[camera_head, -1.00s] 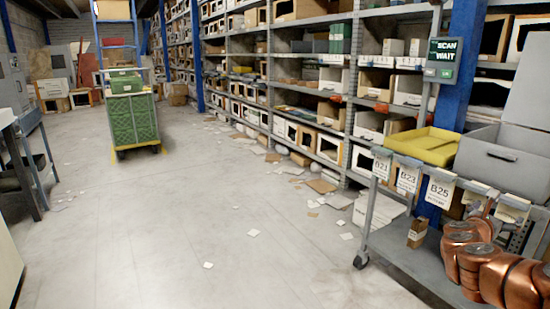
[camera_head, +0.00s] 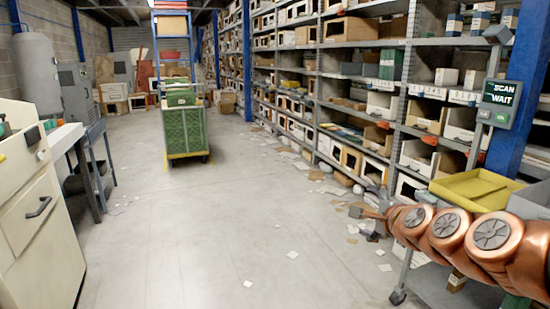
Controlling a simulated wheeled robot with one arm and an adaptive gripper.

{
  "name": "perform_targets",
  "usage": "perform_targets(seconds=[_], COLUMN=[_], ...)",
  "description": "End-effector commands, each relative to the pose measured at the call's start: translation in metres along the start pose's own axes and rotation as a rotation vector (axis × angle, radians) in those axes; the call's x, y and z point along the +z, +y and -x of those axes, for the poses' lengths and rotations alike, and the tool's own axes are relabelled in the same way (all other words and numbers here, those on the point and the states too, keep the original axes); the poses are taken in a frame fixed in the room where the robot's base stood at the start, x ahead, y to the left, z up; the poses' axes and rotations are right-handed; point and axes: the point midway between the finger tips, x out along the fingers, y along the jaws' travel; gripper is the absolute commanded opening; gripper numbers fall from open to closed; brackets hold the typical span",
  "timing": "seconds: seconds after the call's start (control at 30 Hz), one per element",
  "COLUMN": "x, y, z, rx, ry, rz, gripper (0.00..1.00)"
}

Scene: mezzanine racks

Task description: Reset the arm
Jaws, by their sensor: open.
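My copper-coloured arm (camera_head: 455,235) reaches in from the right edge, in front of the cart with the yellow tray. My gripper (camera_head: 369,211) is at its left end, small against the shelf bases and the littered floor. Its dark fingers look spread, and nothing shows between them.
A yellow tray (camera_head: 476,188) and part of a grey bin (camera_head: 533,200) sit behind the arm, near a scan sign (camera_head: 500,100). A green cart (camera_head: 185,132) stands farther back. A cream cabinet (camera_head: 38,225) is at left. The middle floor is clear, with scattered paper.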

Motion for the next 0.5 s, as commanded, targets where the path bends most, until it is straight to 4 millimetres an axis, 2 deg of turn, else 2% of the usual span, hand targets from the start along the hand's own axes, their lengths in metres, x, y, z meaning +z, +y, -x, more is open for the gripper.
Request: perform_targets(seconds=[0.03,0.1,0.2,0.33,0.47,0.5], x=[0.025,0.052,0.082,0.106,0.115,0.116], y=[-0.003,0.012,0.037,0.068,0.094,0.100], z=[0.015,0.032,0.062,0.110,0.166,0.185], rx=[0.065,0.161,0.301,0.481,0.662,0.716], ry=[-0.038,-0.093,-0.173,-0.281,-0.393,-0.430], rz=[0.101,0.244,0.445,0.691,0.912,0.974], gripper=[1.00,1.00,1.00,1.00,1.00,1.00])
